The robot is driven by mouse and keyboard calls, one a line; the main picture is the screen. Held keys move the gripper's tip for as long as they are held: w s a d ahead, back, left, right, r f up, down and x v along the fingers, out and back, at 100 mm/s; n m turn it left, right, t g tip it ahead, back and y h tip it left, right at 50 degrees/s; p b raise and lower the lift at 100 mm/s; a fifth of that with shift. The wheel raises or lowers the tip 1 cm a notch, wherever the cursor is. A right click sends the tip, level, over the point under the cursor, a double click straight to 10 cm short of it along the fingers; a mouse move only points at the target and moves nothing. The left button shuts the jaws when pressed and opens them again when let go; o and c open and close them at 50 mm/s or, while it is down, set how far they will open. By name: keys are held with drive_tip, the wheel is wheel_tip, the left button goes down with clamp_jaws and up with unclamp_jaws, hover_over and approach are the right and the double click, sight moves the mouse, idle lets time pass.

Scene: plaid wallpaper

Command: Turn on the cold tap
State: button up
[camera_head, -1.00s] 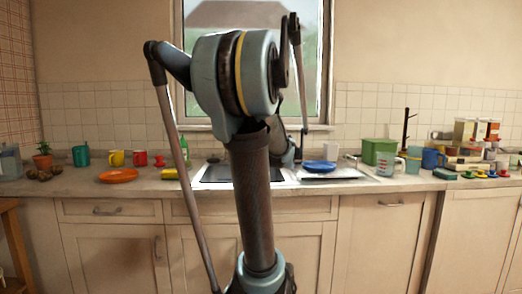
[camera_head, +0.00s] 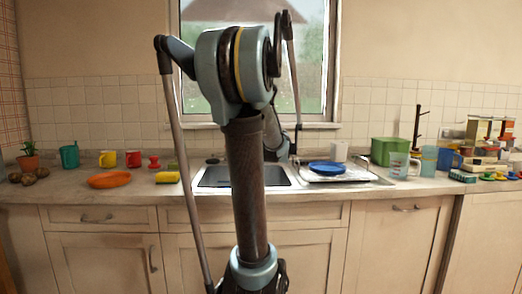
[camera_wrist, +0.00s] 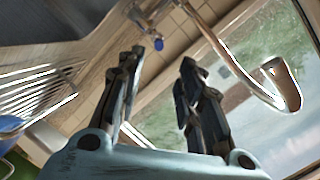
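In the wrist view, a small blue-marked tap handle (camera_wrist: 158,44) shows near the top middle, just past my fingertips. A shiny curved spout (camera_wrist: 235,62) arches to its right, ending in a rounded outlet. My gripper (camera_wrist: 161,60) is open and empty, its two dark fingers apart on either side of the line to the blue mark. I cannot tell the exact gap, but no contact shows. In the head view, my arm hides the tap and my gripper behind it. The sink (camera_head: 214,178) is partly visible behind my arm.
A blue plate (camera_head: 326,168) lies on the ribbed drainer (camera_wrist: 35,92), right of the sink. A yellow sponge (camera_head: 167,177) and orange plate (camera_head: 109,180) lie to the left. A green box (camera_head: 390,150) and several cups stand to the right. The window (camera_wrist: 270,120) is behind the spout.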

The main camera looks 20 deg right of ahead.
drive_tip(key=x, duration=1.4)
drive_tip(key=shift+w+d, duration=0.25)
drive_tip(key=shift+w, duration=0.05)
clamp_jaws()
